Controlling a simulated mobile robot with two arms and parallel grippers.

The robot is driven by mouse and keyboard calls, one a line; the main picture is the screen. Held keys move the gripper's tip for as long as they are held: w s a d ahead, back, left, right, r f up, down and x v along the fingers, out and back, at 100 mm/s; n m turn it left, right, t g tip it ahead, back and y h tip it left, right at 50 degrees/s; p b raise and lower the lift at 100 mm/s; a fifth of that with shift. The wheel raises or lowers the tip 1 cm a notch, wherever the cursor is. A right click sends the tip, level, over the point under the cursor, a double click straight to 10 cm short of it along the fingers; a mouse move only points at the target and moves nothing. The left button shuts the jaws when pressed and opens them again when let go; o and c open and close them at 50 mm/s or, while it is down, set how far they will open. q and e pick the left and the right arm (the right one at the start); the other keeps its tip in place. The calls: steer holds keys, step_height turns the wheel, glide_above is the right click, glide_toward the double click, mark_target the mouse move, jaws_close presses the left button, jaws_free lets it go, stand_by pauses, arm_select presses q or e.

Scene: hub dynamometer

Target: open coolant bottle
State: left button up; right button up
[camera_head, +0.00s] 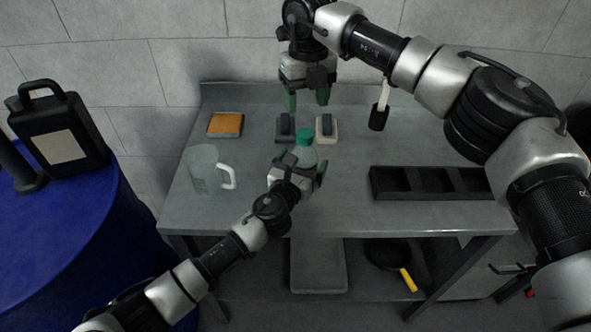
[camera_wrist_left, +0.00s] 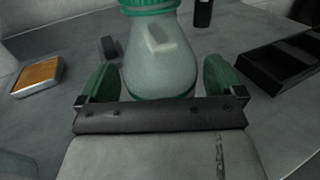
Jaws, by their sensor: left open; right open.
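The coolant bottle (camera_head: 305,153) stands upright on the grey table, pale with a green cap (camera_head: 304,134) on top. My left gripper (camera_head: 301,172) is low at the bottle. In the left wrist view the bottle body (camera_wrist_left: 158,62) stands between the two green fingers (camera_wrist_left: 160,85), which are open and show gaps on both sides. The cap's lower part (camera_wrist_left: 150,5) shows at the top edge of that view. My right gripper (camera_head: 307,98) is open and empty, pointing down above the table's back part, behind and above the bottle.
A clear measuring jug (camera_head: 203,170) stands left of the bottle. An orange-topped block (camera_head: 226,124), two small dark-topped items (camera_head: 285,128) and a dark cylinder (camera_head: 378,117) sit toward the back. A black divided tray (camera_head: 430,183) lies right. A blue drum (camera_head: 75,225) carrying a black canister (camera_head: 58,130) stands left.

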arm_select(q)
steer(key=shift+w+d, duration=0.15)
steer(key=shift+w, duration=0.25)
steer(key=shift+c, duration=0.2)
